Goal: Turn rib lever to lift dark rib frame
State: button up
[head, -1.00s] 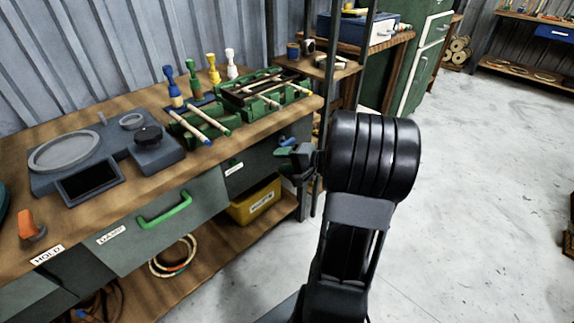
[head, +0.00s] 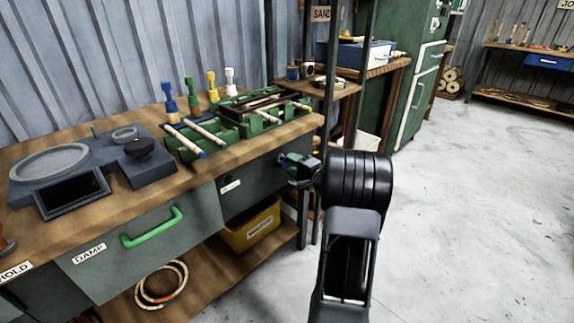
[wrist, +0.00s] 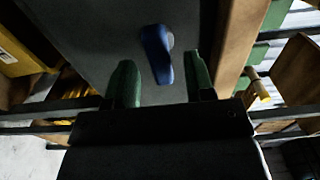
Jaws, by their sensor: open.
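The rib lever (wrist: 157,52) is a small blue handle on the grey front face of the bench. In the wrist view it points toward me and lies between the two green fingers of my gripper (wrist: 160,60). The fingers stand apart, with a gap on each side of the lever. In the head view my gripper (head: 295,166) is at the bench's right end, below the top, and largely hides the lever. The dark rib frame (head: 256,106) lies low in the green jig (head: 262,127) on the bench top, with pale rattan sticks around it.
Blue, green, yellow and white pegs (head: 212,86) stand behind the jig. A drawer with a green handle (head: 152,228) and a yellow bin (head: 250,228) are left of my arm. A dark post (head: 328,110) rises behind my gripper. The floor to the right is clear.

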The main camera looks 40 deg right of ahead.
jog(key=shift+w+a, duration=0.15)
jog(key=shift+w, duration=0.6)
jog(key=shift+w+a, duration=0.1)
jog(key=shift+w, duration=0.6)
grip_shut()
